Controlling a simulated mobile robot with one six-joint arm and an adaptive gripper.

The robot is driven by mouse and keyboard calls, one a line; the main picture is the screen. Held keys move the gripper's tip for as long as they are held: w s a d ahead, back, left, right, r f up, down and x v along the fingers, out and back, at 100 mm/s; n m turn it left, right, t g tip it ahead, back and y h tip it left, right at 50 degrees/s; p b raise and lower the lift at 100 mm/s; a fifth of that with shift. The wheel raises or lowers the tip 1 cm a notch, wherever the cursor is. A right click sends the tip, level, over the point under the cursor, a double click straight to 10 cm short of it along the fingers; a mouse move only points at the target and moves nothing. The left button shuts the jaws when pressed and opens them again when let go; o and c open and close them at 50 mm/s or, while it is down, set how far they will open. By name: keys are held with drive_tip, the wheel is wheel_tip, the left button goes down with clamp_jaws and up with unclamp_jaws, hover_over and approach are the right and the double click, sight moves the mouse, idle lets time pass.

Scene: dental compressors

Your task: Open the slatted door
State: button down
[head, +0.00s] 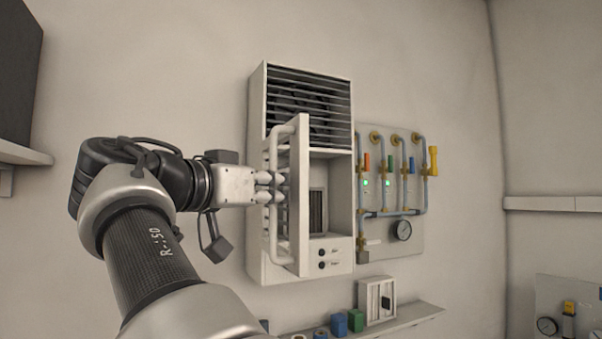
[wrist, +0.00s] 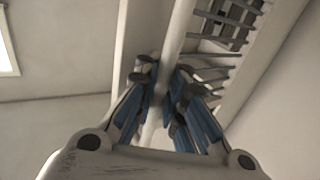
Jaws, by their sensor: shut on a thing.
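The slatted door (head: 303,195) is a narrow white panel on the front of a white wall cabinet (head: 262,245). It stands swung out from the cabinet, seen almost edge-on, and the recess behind it shows. A long white bar handle (head: 277,225) runs upright along the door's left side. My gripper (head: 270,188) reaches the handle from the left at about mid-height. In the wrist view my gripper (wrist: 167,90) is shut around the handle bar (wrist: 178,35), with a finger on each side. The fingers hide part of the bar.
Fixed dark slats (head: 310,105) fill the cabinet's top. A pipe panel (head: 400,190) with coloured valves and a gauge hangs to the right. A shelf (head: 405,322) with small coloured items and a white box runs below. Another shelf (head: 20,153) is at far left.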

drive_tip(key=shift+s+a+f, duration=0.1)
drive_tip(key=shift+a+f, duration=0.05)
drive_tip(key=shift+a, duration=0.2)
drive_tip(key=c, duration=2.2)
unclamp_jaws()
drive_tip(key=shift+o, duration=1.3)
drive_tip(key=shift+s, duration=0.25)
drive_tip(key=shift+w, duration=0.1)
drive_tip(key=v, duration=1.2)
drive_tip(key=shift+a, duration=0.1)
